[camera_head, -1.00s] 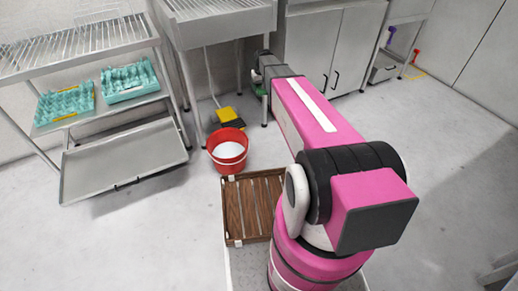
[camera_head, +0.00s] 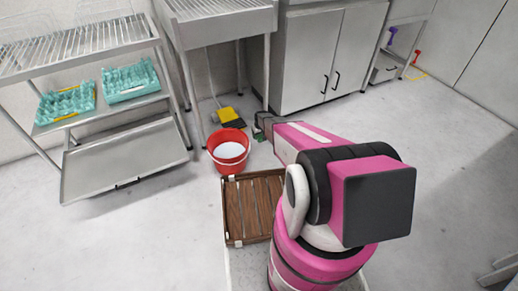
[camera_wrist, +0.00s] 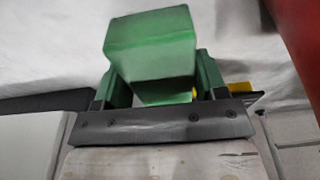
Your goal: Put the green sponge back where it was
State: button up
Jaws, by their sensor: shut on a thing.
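The green sponge (camera_wrist: 150,42) is a block held between the fingers of my gripper (camera_wrist: 163,88) in the wrist view. My gripper is shut on it. In the head view my gripper (camera_head: 258,130) is small, just right of the red bucket (camera_head: 229,150), with a bit of green at its tip. The bucket holds something white, and a red surface also shows at the upper right of the wrist view (camera_wrist: 299,35). What lies under the sponge is hidden.
A yellow and black item (camera_head: 230,117) lies on the floor behind the bucket. A brown slatted crate (camera_head: 253,212) stands in front of it. A grey cabinet (camera_head: 325,60) stands behind my gripper.

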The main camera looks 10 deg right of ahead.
aim_at(260, 136)
notch_tip(260, 136, down, 10)
jog(key=shift+f, duration=0.1)
dwell(0.4)
jog(key=shift+f, duration=0.15)
jog(key=o, duration=0.9)
jog(key=shift+c, duration=0.2)
jog(key=r, duration=0.4)
jog(key=s+r, duration=0.1)
jog(key=r, duration=0.3)
jog(key=s+r, duration=0.1)
jog(key=r, duration=0.3)
jog(key=shift+s+d+r, duration=0.1)
jog(key=shift+d+r, duration=0.2)
jog(key=shift+r, duration=0.1)
jog(key=s+r+m+g, duration=0.1)
jog(key=s+r, duration=1.6)
jog(key=r, duration=0.3)
jog(key=s+r+m, duration=0.2)
jog(key=s+r, duration=1.5)
jog(key=r, duration=0.4)
jog(key=shift+s+a+r+m+g+h, duration=0.25)
jog(key=shift+s+a+m+g+h, duration=0.05)
jog(key=shift+s+g, duration=0.1)
